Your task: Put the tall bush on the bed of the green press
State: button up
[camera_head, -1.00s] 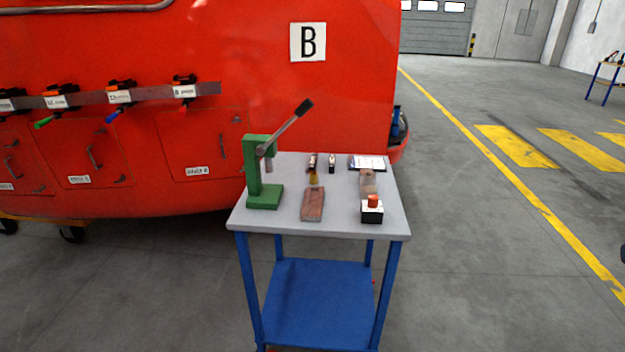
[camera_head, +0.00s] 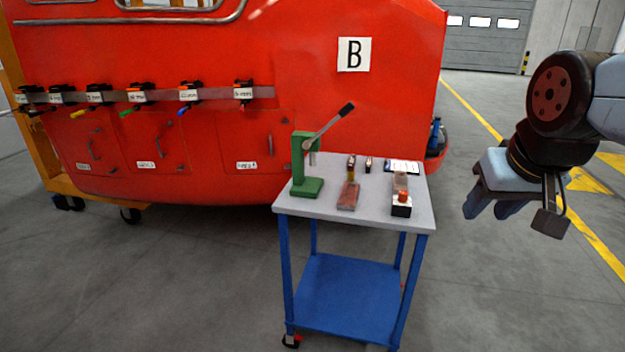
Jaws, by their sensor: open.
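The green press (camera_head: 305,165) stands at the left of the grey table top, its dark lever raised to the right. Its flat green bed (camera_head: 307,187) looks bare. A small yellowish piece (camera_head: 351,174) stands right of the press, in front of a small dark labelled holder (camera_head: 351,160). It may be a bush, but I cannot tell whether it is the tall one. My gripper (camera_head: 490,208) is open and empty at the right, fingers pointing down, off the table's right side.
A reddish-brown block (camera_head: 348,196) lies right of the press. A black and white box with an orange top (camera_head: 402,204) stands near the right edge, a pale brownish object (camera_head: 400,182) behind it. The table (camera_head: 375,213) stands before a red train nose (camera_head: 200,60).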

aim_at(311, 185)
jog(key=u, duration=0.3)
jog(key=i, duration=1)
jog(key=z, duration=0.05)
